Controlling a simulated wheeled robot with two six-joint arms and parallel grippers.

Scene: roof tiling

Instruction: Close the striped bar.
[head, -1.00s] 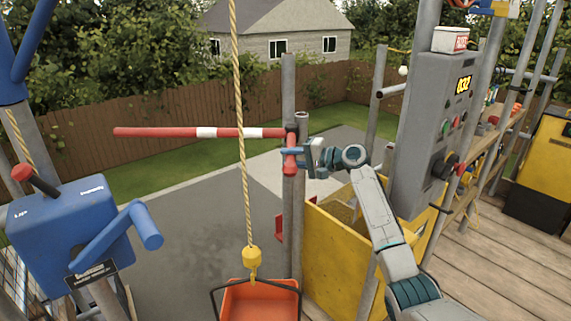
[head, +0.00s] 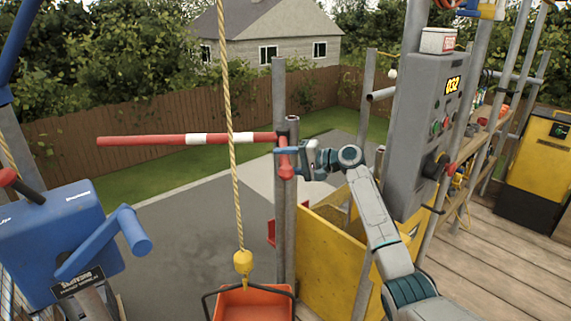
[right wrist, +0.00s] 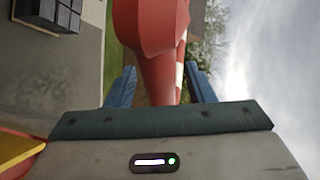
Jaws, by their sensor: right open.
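The striped bar (head: 190,139), red with white bands, stretches nearly level to the left from a grey post (head: 279,210). Its short red end piece (head: 284,168) hangs down by the post. My right gripper (head: 288,151) is at this red piece, with a blue finger in front of it in the head view. In the right wrist view, the open blue fingers (right wrist: 160,88) stand on either side of the red piece (right wrist: 152,35), with gaps visible. I cannot tell whether either finger touches it. My left gripper is not in view.
A yellow rope (head: 231,130) hangs in front of the bar and holds an orange tub (head: 252,304). A blue crank box (head: 55,240) stands at the left. A grey control panel (head: 425,130) and yellow boards (head: 325,255) flank my right arm.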

